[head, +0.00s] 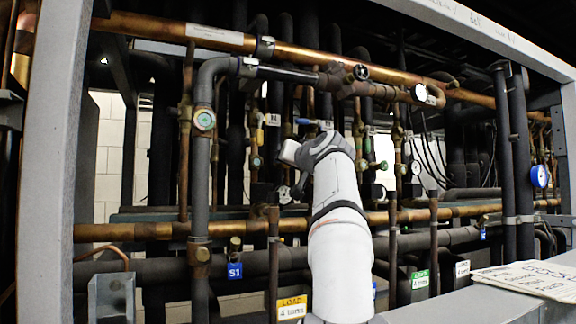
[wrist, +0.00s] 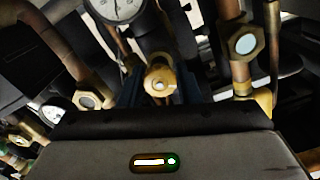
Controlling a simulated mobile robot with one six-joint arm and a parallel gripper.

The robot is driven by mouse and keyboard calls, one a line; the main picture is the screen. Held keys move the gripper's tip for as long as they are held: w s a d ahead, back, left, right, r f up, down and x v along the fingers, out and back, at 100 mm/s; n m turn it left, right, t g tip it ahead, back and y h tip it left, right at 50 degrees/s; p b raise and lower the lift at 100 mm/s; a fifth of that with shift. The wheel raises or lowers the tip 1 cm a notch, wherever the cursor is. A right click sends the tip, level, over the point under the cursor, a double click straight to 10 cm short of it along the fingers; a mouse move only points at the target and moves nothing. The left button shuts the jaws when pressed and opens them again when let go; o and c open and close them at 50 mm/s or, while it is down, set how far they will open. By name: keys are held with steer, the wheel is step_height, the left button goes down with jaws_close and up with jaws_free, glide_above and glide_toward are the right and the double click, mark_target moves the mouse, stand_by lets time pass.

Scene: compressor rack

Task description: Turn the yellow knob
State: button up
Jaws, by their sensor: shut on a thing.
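The yellow knob (wrist: 160,82) shows in the middle of the wrist view, a round brass-yellow piece with a pale centre. My gripper (wrist: 160,92) is at the knob, its dark fingers on either side, and is shut on it. The gripper's grey body fills the bottom of that view and hides the knob's lower part. In the head view my white arm reaches up into the pipe rack, and the fingertips and held knob cannot be made out there. I cannot tell how far the knob is turned.
A white dial gauge (wrist: 118,8) is just above the knob, and a brass sight glass (wrist: 246,44) is to its right. Copper and dark pipes crowd around my arm. A grey frame post (head: 62,150) stands at left. A paper sign (head: 528,279) lies on the lower right rail.

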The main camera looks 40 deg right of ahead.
steer(key=shift+f, duration=0.15)
stand_by(0.4)
steer(key=o, duration=1)
steer(key=shift+c, duration=0.2)
steer(key=b+v, duration=0.2)
steer(key=v, duration=0.5)
steer(key=shift+s, duration=0.4)
